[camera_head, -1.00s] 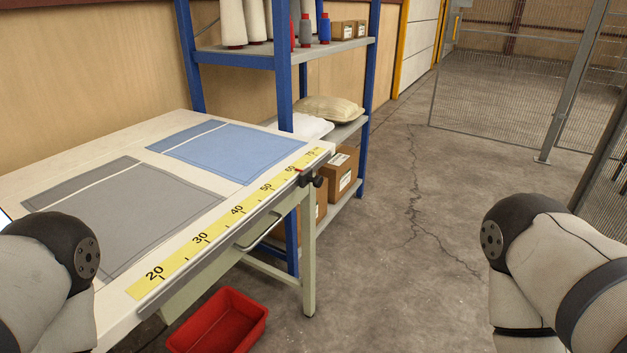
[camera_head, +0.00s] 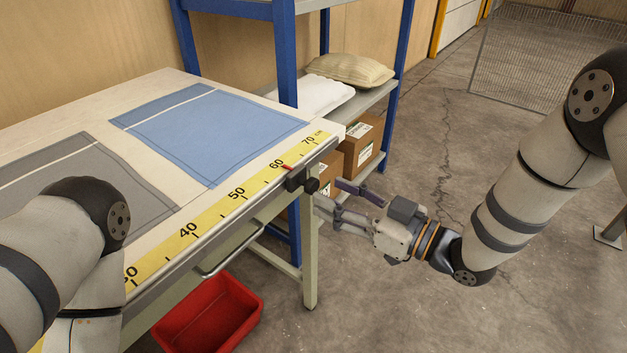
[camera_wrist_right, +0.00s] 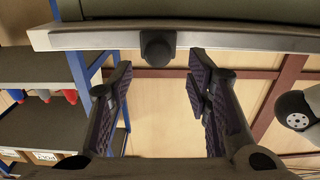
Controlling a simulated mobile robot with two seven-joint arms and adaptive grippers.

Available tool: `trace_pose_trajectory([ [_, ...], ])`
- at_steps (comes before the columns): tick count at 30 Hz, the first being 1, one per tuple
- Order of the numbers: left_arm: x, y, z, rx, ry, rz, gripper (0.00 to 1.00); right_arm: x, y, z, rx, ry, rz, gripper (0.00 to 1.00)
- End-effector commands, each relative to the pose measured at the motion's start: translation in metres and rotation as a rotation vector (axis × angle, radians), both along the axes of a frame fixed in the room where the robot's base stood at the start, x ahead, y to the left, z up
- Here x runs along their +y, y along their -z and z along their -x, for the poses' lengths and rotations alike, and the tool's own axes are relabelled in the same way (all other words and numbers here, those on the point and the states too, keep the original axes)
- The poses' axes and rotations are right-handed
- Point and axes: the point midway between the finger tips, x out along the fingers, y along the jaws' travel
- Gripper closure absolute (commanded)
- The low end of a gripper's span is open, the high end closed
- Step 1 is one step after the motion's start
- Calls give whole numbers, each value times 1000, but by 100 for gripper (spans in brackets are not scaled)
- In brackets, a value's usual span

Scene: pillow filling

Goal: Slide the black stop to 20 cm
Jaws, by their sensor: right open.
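The black stop (camera_head: 297,180) sits on the rail at the table's front edge, with a red pointer near the 60 mark of the yellow scale (camera_head: 213,215). Its round black knob (camera_head: 312,185) sticks out from the front. My right gripper (camera_head: 345,200) is open and empty, just right of the knob, with its fingers pointing toward the stop. In the right wrist view, the knob (camera_wrist_right: 158,47) lies ahead between the two open fingertips (camera_wrist_right: 160,75), apart from both. The 20 mark is hidden behind my left arm or out of view. My left gripper is not in view.
A blue fabric piece (camera_head: 215,135) and a grey one (camera_head: 40,170) lie on the table. A red bin (camera_head: 210,315) stands on the floor below the drawer handle (camera_head: 235,258). A blue shelf (camera_head: 285,60) with boxes and pillows stands behind the table's right end.

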Motion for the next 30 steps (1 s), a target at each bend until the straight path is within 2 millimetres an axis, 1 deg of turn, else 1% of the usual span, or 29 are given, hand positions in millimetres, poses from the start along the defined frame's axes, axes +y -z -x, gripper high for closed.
trace_pose_trajectory([
  [1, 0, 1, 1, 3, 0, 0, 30, 10, 1, -6, 0, -1, 0, 55],
  [3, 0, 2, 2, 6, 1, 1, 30, 23, 2, -16, 1, -1, 0, 55],
  [6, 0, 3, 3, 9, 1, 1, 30, 36, 2, -26, 2, 0, 1, 55],
  [11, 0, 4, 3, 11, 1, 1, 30, 46, 1, -33, 3, 1, 1, 55],
  [17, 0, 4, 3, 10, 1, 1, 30, 46, 1, -33, 4, 2, 1, 55],
  [18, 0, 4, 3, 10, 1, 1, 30, 46, 1, -33, 4, 2, 1, 57],
  [20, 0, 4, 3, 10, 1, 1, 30, 46, 1, -33, 4, 2, 1, 71],
  [21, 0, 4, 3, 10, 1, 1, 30, 46, 1, -33, 4, 2, 1, 80],
  [24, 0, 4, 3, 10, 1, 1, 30, 46, 1, -33, 4, 2, 1, 100],
  [30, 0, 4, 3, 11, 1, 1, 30, 46, 1, -34, 4, 2, 1, 100],
])
